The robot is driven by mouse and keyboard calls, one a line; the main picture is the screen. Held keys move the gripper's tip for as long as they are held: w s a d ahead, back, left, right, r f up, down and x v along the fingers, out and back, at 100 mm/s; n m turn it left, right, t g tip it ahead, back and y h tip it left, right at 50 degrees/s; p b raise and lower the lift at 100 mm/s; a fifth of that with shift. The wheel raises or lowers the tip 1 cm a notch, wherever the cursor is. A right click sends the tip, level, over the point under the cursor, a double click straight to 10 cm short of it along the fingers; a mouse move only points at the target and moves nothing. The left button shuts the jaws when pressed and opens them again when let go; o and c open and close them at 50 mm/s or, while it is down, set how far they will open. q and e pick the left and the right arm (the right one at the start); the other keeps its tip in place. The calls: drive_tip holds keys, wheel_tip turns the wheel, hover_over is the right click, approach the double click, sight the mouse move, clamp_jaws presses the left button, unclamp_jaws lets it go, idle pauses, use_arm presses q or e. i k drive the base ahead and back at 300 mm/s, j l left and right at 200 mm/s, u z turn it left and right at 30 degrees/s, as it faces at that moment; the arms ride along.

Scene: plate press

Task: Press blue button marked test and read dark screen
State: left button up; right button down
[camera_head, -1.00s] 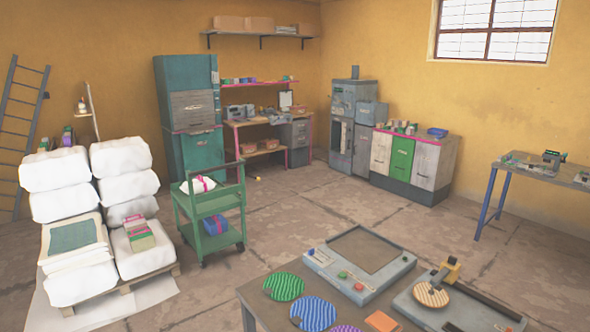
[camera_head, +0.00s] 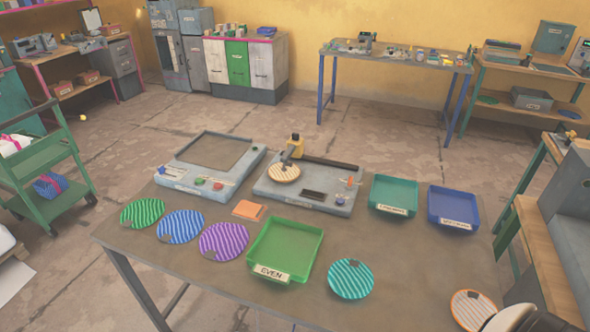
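Two grey devices stand on the table in the middle of the view. The left one (camera_head: 174,184) has a dark, flat brown-grey panel (camera_head: 207,152); no reading shows on it. Labels are too small to read. Neither gripper shows; a pale rounded part at the bottom right may be my arm.
Green (camera_head: 142,213), blue (camera_head: 180,226), purple (camera_head: 223,241) and teal (camera_head: 350,279) striped plates lie on the table (camera_head: 215,284). A green tray (camera_head: 257,271) marked EVEN, a teal tray (camera_head: 374,197) and a blue tray (camera_head: 431,214) stand there too. An orange plate (camera_head: 472,308) lies bottom right.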

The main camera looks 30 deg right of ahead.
sight(340, 202)
drive_tip(key=z, duration=1.35)
